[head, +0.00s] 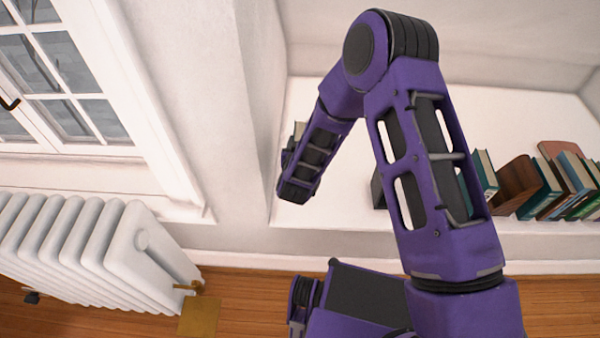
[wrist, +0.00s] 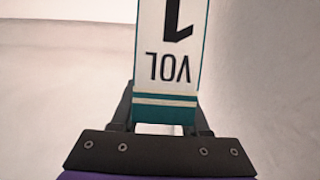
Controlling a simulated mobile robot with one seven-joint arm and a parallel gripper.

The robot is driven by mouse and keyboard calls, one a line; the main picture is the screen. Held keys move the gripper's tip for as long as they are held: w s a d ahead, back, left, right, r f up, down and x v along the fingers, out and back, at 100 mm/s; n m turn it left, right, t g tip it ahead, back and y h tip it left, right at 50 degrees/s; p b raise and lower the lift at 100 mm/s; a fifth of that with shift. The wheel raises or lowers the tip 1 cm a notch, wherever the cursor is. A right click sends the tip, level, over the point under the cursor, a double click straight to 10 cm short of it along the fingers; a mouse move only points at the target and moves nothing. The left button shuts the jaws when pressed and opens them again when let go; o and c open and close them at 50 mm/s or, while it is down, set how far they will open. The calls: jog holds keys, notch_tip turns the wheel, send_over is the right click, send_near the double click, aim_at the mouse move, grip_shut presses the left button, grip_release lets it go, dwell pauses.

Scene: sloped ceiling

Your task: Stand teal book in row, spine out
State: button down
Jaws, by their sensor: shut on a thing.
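The teal book (wrist: 165,112) fills the space between the fingers of my gripper (wrist: 164,125) in the wrist view. Its spine faces the camera, with a white label reading "VOL 1" upside down and pale bands near the jaws. My gripper is shut on it. In the head view my gripper is mostly hidden behind my arm's end, left of the row of books (head: 572,188). A small pale edge shows just above that arm end; I cannot tell whether it is the held book.
The row leans at the right on a white ledge (head: 335,215), beside a brown wooden block (head: 517,184). My arm hides part of the ledge and a dark object (head: 378,188). A bare strip of ledge shows left of that object. A radiator (head: 90,250) and window (head: 65,75) are left.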

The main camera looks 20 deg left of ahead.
notch_tip(320, 180, down, 7)
jog(key=b, duration=0.1)
dwell(0.3)
jog(key=shift+w+f, duration=0.1)
jog(key=shift+c, duration=2)
grip_release()
jog(key=p+v, duration=0.1)
jog(key=v, duration=1.1)
